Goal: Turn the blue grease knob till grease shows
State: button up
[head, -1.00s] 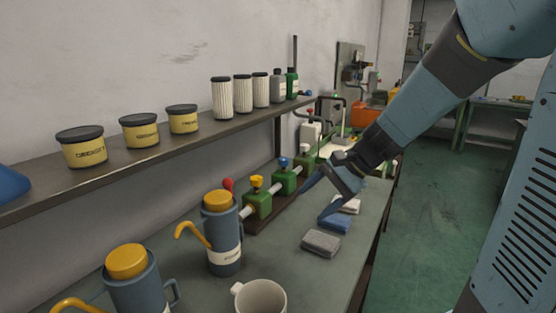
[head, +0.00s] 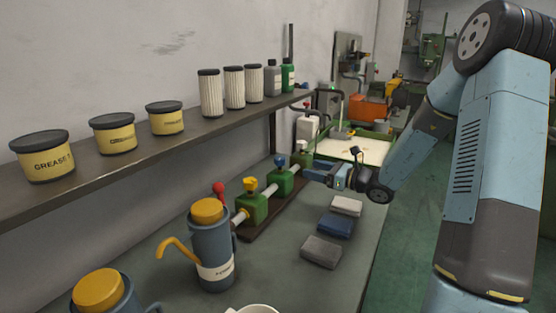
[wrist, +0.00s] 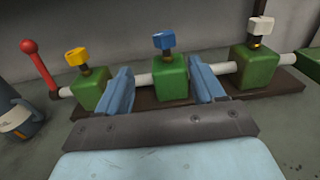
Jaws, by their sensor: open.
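The blue grease knob (wrist: 164,41) sits on top of the middle green block (wrist: 170,77) of a pipe manifold in the wrist view. It also shows in the head view (head: 280,161). A yellow knob (wrist: 76,56) is on the block to its left and a white knob (wrist: 258,28) on the block to its right. My gripper (wrist: 165,84) is open, its blue fingers apart on either side of the middle block in the picture. The knob appears above and beyond the fingertips, not between them. I see no grease around the blue knob.
A red-ended lever (wrist: 29,47) stands at the manifold's left end. A blue-grey oil can (head: 213,245) stands nearer on the bench. Folded cloths (head: 335,224) lie right of the manifold. A shelf (head: 150,145) with tubs and filters runs above.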

aim_at(280, 158)
jog(key=shift+m+t, duration=0.3)
jog(key=x, duration=1.4)
jog(key=shift+w+d+f, duration=0.15)
jog(key=shift+w+f, duration=0.05)
jog(key=shift+w, duration=0.1)
jog(key=shift+c, duration=0.3)
jog(key=c, duration=0.9)
jog(key=shift+o, duration=0.2)
